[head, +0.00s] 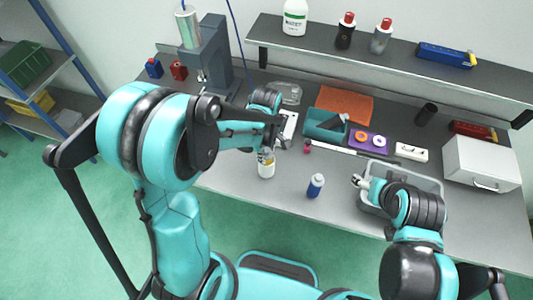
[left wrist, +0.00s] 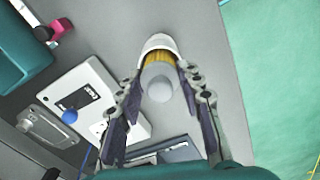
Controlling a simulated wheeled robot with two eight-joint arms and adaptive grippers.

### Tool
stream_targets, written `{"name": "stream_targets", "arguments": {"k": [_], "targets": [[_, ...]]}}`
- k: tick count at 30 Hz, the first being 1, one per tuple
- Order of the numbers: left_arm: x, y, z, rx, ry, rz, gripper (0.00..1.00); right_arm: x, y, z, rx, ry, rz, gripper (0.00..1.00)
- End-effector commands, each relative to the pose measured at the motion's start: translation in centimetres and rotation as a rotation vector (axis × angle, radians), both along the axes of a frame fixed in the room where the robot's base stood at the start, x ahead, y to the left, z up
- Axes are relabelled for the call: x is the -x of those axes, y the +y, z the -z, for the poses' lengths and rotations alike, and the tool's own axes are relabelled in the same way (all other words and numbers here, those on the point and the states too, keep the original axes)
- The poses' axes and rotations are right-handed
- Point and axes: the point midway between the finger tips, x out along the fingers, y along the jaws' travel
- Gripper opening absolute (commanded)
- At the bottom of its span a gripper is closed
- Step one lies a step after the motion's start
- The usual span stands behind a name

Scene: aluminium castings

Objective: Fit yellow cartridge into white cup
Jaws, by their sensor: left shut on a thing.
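My left gripper (head: 268,143) is shut on the yellow cartridge and points down over the front of the bench. In the left wrist view, the gripper (left wrist: 161,90) has one finger on each side of the cartridge. The yellow cartridge (left wrist: 158,59) shows as a ribbed yellow band behind a pale grey round end. The white cup (left wrist: 157,41) curves around its far side; I cannot tell how deep the cartridge sits in it. Cup and cartridge also show below the fingers in the head view (head: 266,168), small and partly hidden. My right gripper (head: 360,182) is by the grey bin; its jaws are unclear.
A blue-and-white bottle (head: 315,186) stands to the right on the bench. Behind are a teal tray (head: 322,131), an orange mat (head: 345,104) and a purple holder (head: 369,141). A grey bin (head: 432,184) and white case (head: 483,164) stand right.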

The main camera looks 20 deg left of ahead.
Motion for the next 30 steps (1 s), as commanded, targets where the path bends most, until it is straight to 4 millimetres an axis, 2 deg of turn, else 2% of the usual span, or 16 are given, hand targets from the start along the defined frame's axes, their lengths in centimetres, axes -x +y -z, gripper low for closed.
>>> {"name": "stream_targets", "arguments": {"k": [7,8,9,10,18,22,26,30], "targets": [[0.0,0.0,0.4,0.0,0.0,0.0,0.0,0.0,0.0,0.0,0.0,0.0,0.0,0.7],[0.0,0.0,0.4,0.0,0.0,0.0,0.41,0.0,0.0,0.0,0.0,0.0,0.0,0.7],[0.0,0.0,0.4,0.0,0.0,0.0,0.52,0.0,0.0,0.0,0.0,0.0,0.0,0.7],[0.0,0.0,0.4,0.0,0.0,0.0,0.57,0.0,0.0,0.0,0.0,0.0,0.0,0.7],[0.0,0.0,0.3,0.0,0.0,0.0,0.57,0.0,0.0,0.0,0.0,0.0,0.0,0.7],[0.0,0.0,-0.5,0.0,0.0,0.0,0.57,0.0,0.0,-0.2,0.0,0.0,0.0,0.7],[0.1,0.0,-2.7,0.0,0.0,0.0,0.57,0.0,0.0,-0.8,0.0,0.0,0.0,0.7],[0.1,0.0,-6.0,0.0,0.0,0.0,0.57,0.0,0.0,-1.5,0.0,0.0,0.0,0.7]]}}
